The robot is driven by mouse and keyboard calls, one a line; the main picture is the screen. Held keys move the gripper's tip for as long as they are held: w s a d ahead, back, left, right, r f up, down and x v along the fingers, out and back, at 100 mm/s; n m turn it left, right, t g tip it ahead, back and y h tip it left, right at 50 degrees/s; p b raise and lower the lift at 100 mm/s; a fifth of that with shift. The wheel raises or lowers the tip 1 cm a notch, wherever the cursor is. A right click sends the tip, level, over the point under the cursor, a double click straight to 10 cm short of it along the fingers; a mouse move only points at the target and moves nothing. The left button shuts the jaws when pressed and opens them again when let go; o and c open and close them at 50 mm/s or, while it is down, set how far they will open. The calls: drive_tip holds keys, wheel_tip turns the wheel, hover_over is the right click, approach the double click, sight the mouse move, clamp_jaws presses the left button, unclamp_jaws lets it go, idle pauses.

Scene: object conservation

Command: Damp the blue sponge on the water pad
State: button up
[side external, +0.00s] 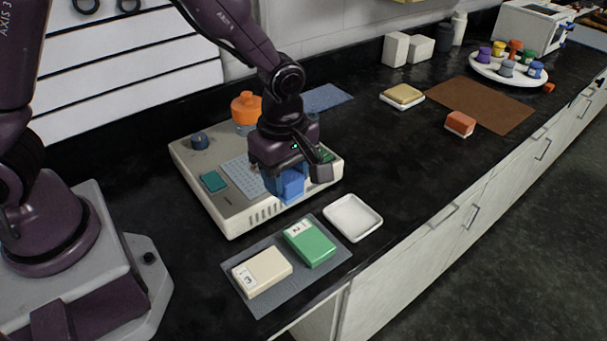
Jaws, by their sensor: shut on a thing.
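My gripper (291,180) is shut on the blue sponge (290,187) and holds it over the front part of a beige device (207,208). The sponge's upper part is hidden by the fingers. I cannot tell for sure which thing is the water pad. A blue textured pad (327,97) lies flat behind the gripper, partly hidden by my arm. A shallow white tray (353,217) sits on the counter in front of the device and looks empty.
A grey mat (258,302) near the front edge holds a cream block (262,272) marked 3 and a green block (309,242) marked 2. An orange container (246,108) stands behind the device. A brown mat (485,103) lies at right.

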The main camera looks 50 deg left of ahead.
drive_tip(key=shift+o, duration=0.8)
drive_tip(key=shift+c, duration=0.4)
drive_tip(key=shift+a, duration=0.2)
drive_tip(key=s+a+r+n, duration=0.1)
drive_tip(key=a+n, duration=0.3)
drive_tip(key=a, duration=0.6)
drive_tip(key=n, duration=0.5)
hover_over(213, 181)
drive_tip(key=shift+f, duration=3.1)
drive_tip(key=shift+f, duration=0.6)
